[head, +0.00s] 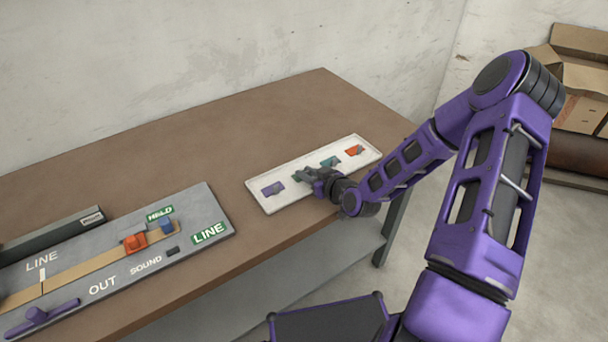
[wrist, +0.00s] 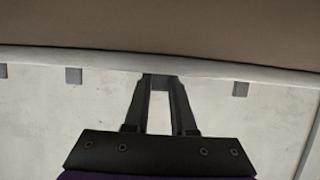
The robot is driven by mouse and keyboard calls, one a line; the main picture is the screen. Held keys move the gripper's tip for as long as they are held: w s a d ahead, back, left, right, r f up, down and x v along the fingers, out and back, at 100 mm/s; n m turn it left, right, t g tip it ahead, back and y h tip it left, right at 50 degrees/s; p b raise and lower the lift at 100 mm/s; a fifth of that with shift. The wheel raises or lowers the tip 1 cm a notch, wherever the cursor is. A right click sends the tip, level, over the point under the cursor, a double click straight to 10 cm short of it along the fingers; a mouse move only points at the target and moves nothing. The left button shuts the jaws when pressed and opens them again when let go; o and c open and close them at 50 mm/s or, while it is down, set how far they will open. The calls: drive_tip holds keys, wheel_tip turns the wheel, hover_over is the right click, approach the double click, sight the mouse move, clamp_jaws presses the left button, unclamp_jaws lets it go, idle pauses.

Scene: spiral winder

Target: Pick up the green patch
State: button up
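A white tray (head: 291,203) lies near the right end of the brown table, holding small coloured pieces. A teal-green piece (head: 330,161) sits right of my gripper (head: 305,175), between it and an orange-red piece (head: 354,150). I cannot tell whether this is the green patch or whether another lies hidden under my gripper. My gripper is low over the tray. In the wrist view its fingertips (wrist: 160,82) are close together at the tray's far rim (wrist: 205,80), with a small grey tab between them. I cannot tell whether they grip it. No green shows there.
A purple piece (head: 273,188) lies on the tray's left part. Left of the tray, a grey panel (head: 193,205) marked LINE, OUT, SOUND and HELD carries a tan strip (head: 85,265), an orange block (head: 135,242) and a blue block (head: 166,226). Bare table lies between panel and tray.

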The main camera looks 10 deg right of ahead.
clamp_jaws()
